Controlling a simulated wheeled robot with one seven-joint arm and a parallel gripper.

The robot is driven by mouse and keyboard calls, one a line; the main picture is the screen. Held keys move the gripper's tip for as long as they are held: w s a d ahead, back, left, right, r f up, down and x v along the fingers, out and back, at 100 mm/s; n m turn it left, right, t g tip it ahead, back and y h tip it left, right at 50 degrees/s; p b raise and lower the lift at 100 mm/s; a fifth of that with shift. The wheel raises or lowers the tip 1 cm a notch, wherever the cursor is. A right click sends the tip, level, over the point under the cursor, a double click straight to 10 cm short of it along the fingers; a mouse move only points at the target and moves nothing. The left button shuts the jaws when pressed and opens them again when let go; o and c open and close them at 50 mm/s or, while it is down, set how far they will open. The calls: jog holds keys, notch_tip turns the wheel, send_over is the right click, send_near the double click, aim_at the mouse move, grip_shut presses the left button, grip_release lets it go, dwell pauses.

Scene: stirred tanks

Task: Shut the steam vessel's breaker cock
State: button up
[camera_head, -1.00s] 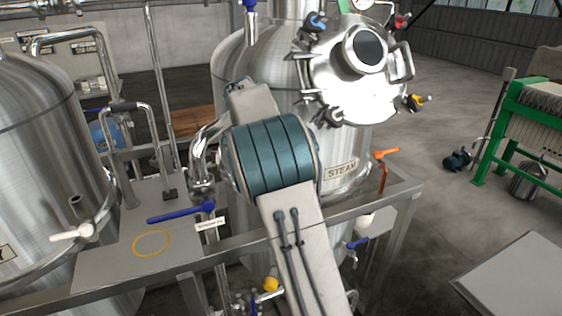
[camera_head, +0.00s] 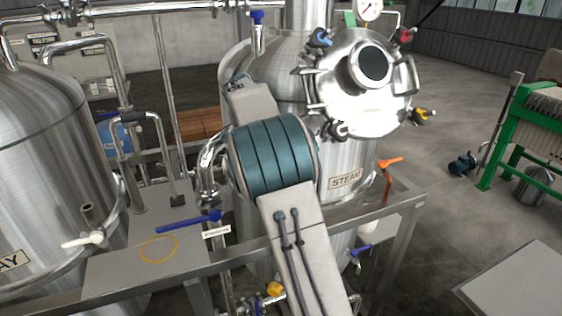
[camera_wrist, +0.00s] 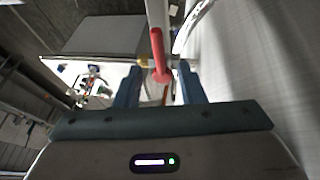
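The steam vessel is the steel tank with a STEAM plate (camera_head: 345,178) in the head view, its round lid (camera_head: 362,85) hinged open toward me. In the wrist view, the two blue fingers of my gripper (camera_wrist: 161,82) stand apart. A red lever (camera_wrist: 158,55) shows upright between and beyond their tips; contact cannot be told. A pale pipe is behind it. I cannot tell whether this lever is the breaker cock. An orange-red lever (camera_head: 389,162) sits at the vessel's right side in the head view. My gripper is hidden in the head view behind my arm and the vessel.
A steel frame and deck (camera_head: 125,270) run along the front, with a long blue lever (camera_head: 188,221) and a yellow ring (camera_head: 160,249). Another tank (camera_head: 40,170) stands at left, a green press (camera_head: 525,125) at right.

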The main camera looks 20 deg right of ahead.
jog(key=p+v, duration=0.1)
jog(key=v, duration=0.3)
jog(key=shift+p, duration=0.35)
jog(key=s+a+f+n+t+y+b, duration=0.1)
jog(key=s+n, duration=0.4)
jog(key=s, duration=0.5)
jog(key=s+a+f+n+t+y+b, duration=0.2)
jog(key=s+f+n, duration=0.4)
jog(key=s, duration=0.5)
jog(key=s+a+f+n+t+y+b, duration=0.1)
jog(key=s+a+f+n+t+b, duration=0.1)
jog(key=s+n, duration=0.4)
jog(key=s+f+b, duration=0.1)
jog(key=s, duration=0.3)
jog(key=shift+s+f+t+y, duration=0.3)
jog(key=shift+s+f, duration=0.05)
jog(key=shift+f, duration=0.05)
